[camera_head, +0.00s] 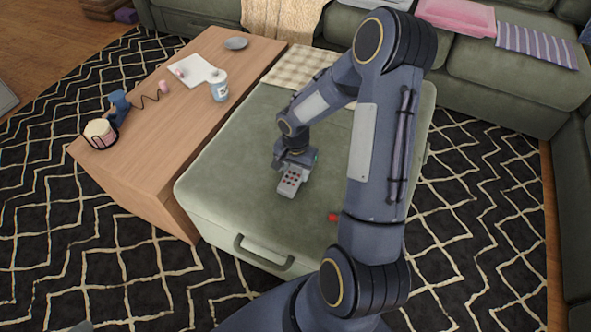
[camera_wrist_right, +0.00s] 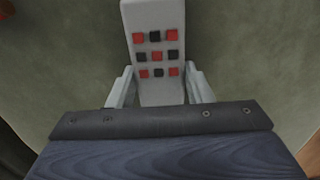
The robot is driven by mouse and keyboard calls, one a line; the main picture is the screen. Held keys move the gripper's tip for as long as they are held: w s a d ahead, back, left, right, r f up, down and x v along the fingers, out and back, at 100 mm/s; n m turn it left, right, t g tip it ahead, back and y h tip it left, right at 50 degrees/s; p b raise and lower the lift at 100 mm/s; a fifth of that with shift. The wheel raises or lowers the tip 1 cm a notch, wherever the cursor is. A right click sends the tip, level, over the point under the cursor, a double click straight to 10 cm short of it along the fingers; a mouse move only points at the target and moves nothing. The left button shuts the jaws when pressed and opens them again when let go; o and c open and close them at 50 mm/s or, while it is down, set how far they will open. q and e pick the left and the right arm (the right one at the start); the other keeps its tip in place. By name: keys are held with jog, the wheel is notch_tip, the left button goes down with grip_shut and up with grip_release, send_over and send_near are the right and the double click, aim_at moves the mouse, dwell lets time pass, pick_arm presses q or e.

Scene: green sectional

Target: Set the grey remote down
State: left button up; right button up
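The grey remote (camera_head: 291,182) has red and dark buttons. It is at the green ottoman's (camera_head: 225,165) top, near the middle; I cannot tell whether it touches the cushion. My right gripper (camera_head: 287,165) reaches down over the remote's far end. In the right wrist view the remote (camera_wrist_right: 157,45) lies between the two light fingers of the right gripper (camera_wrist_right: 160,88), which sit close against its sides. My left gripper is not in view.
A wooden table (camera_head: 150,130) left of the ottoman holds a white cup (camera_head: 218,85), a grey dish (camera_head: 236,43), a blue item (camera_head: 118,105) and a jar (camera_head: 100,132). A small red object (camera_head: 333,217) lies on the ottoman. A plaid cloth (camera_head: 300,67) covers its far side.

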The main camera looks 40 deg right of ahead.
aim_at(295, 171)
jog(key=o, duration=0.4)
jog(key=shift+r+p, duration=0.3)
jog(key=shift+p, duration=0.05)
notch_tip(295, 171, up, 11)
jog(key=p, duration=0.3)
jog(key=s+a+r+n+t+y, duration=0.1)
jog(key=s+a+r+n, duration=0.15)
jog(key=r, duration=0.35)
jog(key=s+a+r+n+t, duration=0.1)
jog(key=s+a+r+n, duration=0.15)
jog(key=s+r, duration=0.2)
jog(key=s+a+r+n+t+y, duration=0.2)
jog(key=s+a+r+n, duration=0.3)
jog(key=s+a, duration=0.3)
jog(key=shift+s+a+n+t+y, duration=0.15)
jog(key=shift+s+n+t+y, duration=0.3)
jog(key=shift+s+t, duration=0.6)
jog(key=shift+s+r+g, duration=0.1)
jog(key=shift+s+g, duration=0.1)
jog(key=shift+g, duration=0.05)
